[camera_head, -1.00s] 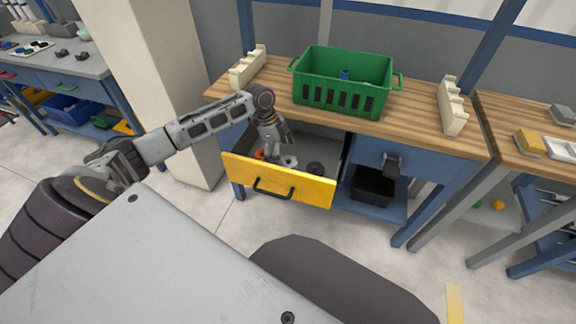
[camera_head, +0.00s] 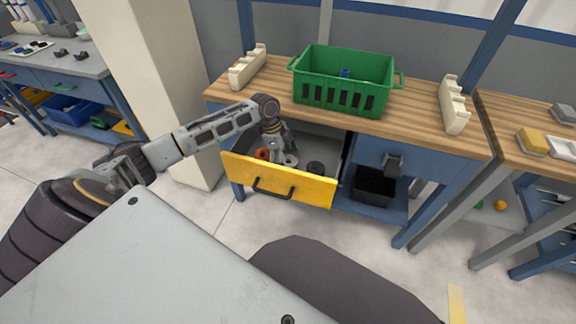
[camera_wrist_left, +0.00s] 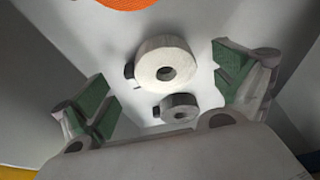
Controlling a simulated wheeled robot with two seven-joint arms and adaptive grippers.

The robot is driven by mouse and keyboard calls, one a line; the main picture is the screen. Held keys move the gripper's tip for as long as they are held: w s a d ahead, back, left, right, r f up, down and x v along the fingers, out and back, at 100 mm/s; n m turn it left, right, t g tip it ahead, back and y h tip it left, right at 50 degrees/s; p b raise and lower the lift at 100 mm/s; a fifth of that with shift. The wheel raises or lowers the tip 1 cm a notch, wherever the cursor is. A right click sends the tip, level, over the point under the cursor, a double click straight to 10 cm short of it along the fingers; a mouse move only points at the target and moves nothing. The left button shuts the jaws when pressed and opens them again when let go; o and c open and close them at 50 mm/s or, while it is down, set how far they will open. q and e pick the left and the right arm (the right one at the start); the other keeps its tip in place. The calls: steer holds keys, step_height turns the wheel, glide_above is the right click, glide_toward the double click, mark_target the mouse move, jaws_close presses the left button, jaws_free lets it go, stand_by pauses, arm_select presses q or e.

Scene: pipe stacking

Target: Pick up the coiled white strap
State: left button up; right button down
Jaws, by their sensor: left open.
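The coiled white strap (camera_wrist_left: 150,64) lies in the open drawer, with its round hole showing in the left wrist view. In the head view the white coil (camera_head: 290,160) sits between an orange coil (camera_head: 262,154) and a dark coil (camera_head: 315,168). My left gripper (camera_head: 278,150) is inside the drawer, just behind the white coil. In the left wrist view its green-padded fingers (camera_wrist_left: 160,80) are spread wide on either side of the white coil, apart from it, with nothing between them held. My right gripper is out of view.
The yellow drawer front (camera_head: 300,188) stands pulled out below the wooden bench. A smaller grey coil (camera_wrist_left: 184,101) lies close to the white one. A green crate (camera_head: 345,75) stands on the bench above. A black bin (camera_head: 374,185) is to the right.

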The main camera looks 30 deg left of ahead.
mark_target(287, 162)
arm_select(q)
steer(key=shift+d+f, duration=0.25)
steer(key=shift+f, duration=0.45)
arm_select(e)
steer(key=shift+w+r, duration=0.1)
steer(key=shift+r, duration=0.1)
arm_select(q)
steer(key=c, duration=1.1)
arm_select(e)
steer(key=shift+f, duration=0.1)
arm_select(q)
steer(key=shift+r, duration=0.1)
steer(key=shift+r, duration=0.8)
steer(key=shift+r+p, duration=1.15)
steer(key=shift+r, duration=3.05)
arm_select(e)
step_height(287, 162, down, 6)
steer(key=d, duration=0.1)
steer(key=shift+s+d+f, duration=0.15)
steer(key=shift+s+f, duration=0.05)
